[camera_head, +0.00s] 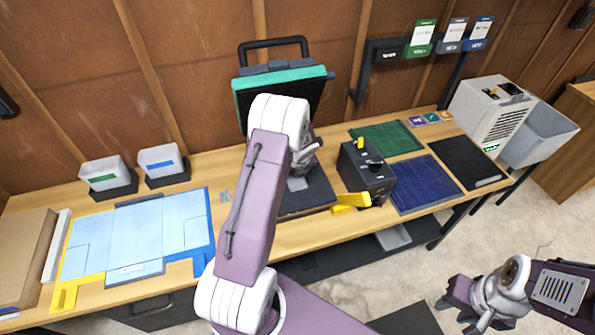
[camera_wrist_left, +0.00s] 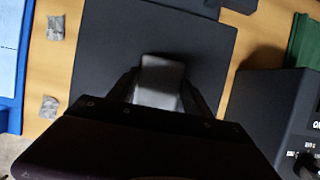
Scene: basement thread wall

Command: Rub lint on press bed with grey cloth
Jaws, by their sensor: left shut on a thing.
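The press stands at the back middle of the bench, with its teal-edged upper platen (camera_head: 285,78) raised. Its dark flat press bed (camera_head: 318,190) lies below, partly hidden by my left arm; it also shows in the left wrist view (camera_wrist_left: 105,50). My left gripper (camera_wrist_left: 160,100) is over the bed and shut on the grey cloth (camera_wrist_left: 160,75), a pale folded pad between its fingers. I cannot tell whether the cloth touches the bed. No lint on the bed can be made out. My right gripper (camera_head: 458,308) is open and empty, over the floor beyond the bench's front edge.
Two small grey scraps (camera_wrist_left: 55,27) lie on the wood left of the bed. A black control box (camera_head: 368,175) with a yellow lever stands close on the right. A blue mat (camera_head: 425,185) lies beyond it. A light-blue folding board (camera_head: 140,235) lies at left.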

